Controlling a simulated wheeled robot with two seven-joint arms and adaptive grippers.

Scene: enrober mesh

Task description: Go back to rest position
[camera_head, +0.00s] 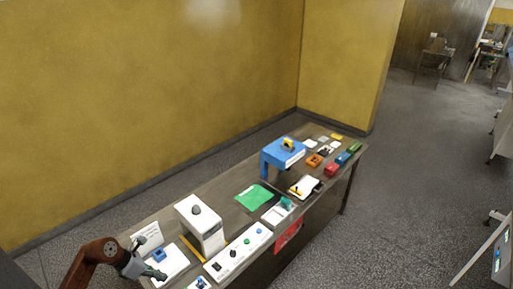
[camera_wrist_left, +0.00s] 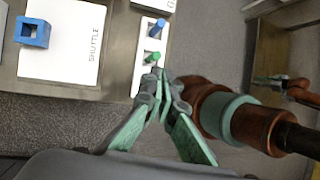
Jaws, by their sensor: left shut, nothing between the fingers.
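My left gripper (camera_head: 140,268) is at the near left end of the long table, low in the head view. In the left wrist view the left gripper (camera_wrist_left: 158,82) is shut, with its green finger parts close together and nothing held. Its tips appear beside a strip with a blue peg (camera_wrist_left: 160,24) and a green peg (camera_wrist_left: 152,57); contact cannot be told. Brown and teal arm parts show on the right of that view. A small teal and brown end there (camera_wrist_left: 272,79) may be my right gripper, too small to judge.
The table (camera_head: 225,218) runs along a yellow wall (camera_head: 150,90). It bears a white "SHUTTLE" plate (camera_wrist_left: 62,40) with a blue square block (camera_wrist_left: 33,32), a white machine (camera_head: 203,228), a green sheet (camera_head: 254,197) and a blue stand (camera_head: 283,153). Open floor (camera_head: 405,180) lies to the right.

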